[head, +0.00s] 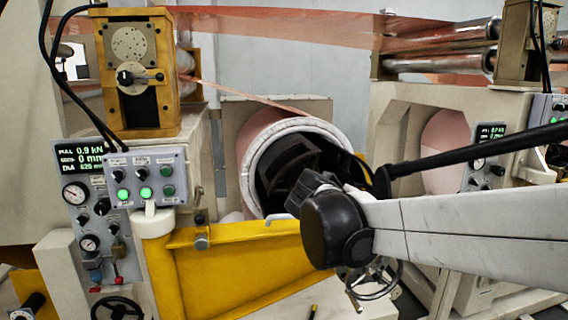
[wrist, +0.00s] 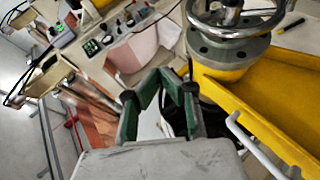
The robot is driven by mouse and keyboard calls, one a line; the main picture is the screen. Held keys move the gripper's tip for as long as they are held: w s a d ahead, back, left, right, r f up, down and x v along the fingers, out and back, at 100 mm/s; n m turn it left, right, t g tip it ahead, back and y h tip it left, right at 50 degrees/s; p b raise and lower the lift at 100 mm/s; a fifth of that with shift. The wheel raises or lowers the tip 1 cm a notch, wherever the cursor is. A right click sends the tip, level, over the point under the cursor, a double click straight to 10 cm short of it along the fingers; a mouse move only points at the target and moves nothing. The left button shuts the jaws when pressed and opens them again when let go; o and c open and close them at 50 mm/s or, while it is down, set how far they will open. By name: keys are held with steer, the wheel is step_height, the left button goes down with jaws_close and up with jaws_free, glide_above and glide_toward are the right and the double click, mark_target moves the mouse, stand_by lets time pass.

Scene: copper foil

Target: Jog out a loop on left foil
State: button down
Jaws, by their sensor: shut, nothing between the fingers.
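The left copper foil (head: 250,96) runs as a thin strip from the roll (head: 262,150) up to the roller stand (head: 137,75). A grey button box (head: 145,177) with green lit buttons stands on a post left of the roll. The panel behind it has a display (head: 84,158) reading about 0.9 kN, 0 mm and 629 mm. My arm reaches in from the right, and its dark end is in front of the roll's core; its fingers cannot be made out there. In the wrist view my gripper (wrist: 163,76) shows green fingers, shut and empty.
A yellow beam (head: 235,262) runs below the roll. Handwheels (head: 118,308) sit at the lower left and beneath my arm (head: 372,277). A second machine with its own display (head: 490,132) stands at the right. A wide copper web (head: 270,27) spans overhead.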

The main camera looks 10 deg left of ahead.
mark_target(166, 172)
steer(key=w+a+r+n+t+h+p, duration=0.1)
steer(key=a+r+t, duration=0.15)
steer(key=a, duration=0.85)
steer(key=w+a+r+n+t+p, duration=0.1)
steer(key=a+t, duration=0.2)
steer(key=a, duration=0.7)
steer(key=s+a+r+n+t, duration=0.1)
steer(key=s+a+t, duration=0.1)
steer(key=s+a, duration=0.3)
steer(key=s+a+r+t+y+p, duration=0.1)
steer(key=s+a, duration=0.5)
steer(key=a, duration=0.6)
steer(key=s+a+r+n+t+y+p, duration=0.1)
steer(key=s+a+t, duration=0.3)
steer(key=a, duration=0.4)
steer(key=shift+s+a+r+n, duration=0.2)
steer(key=shift+s+n, duration=0.1)
steer(key=shift+s, duration=0.45)
steer(key=shift+w+a+f+p, duration=0.15)
steer(key=shift+w+a, duration=0.5)
steer(key=shift+w, duration=0.7)
steer(key=shift+w+a+r+p, duration=0.15)
steer(key=shift+w+a, duration=0.45)
steer(key=shift+w, duration=0.7)
steer(key=shift+w+a+f+p, duration=0.1)
steer(key=shift+w+a+p, duration=0.15)
steer(key=shift+w+a, duration=0.75)
steer(key=shift+w+d, duration=0.3)
steer(key=shift+w, duration=0.15)
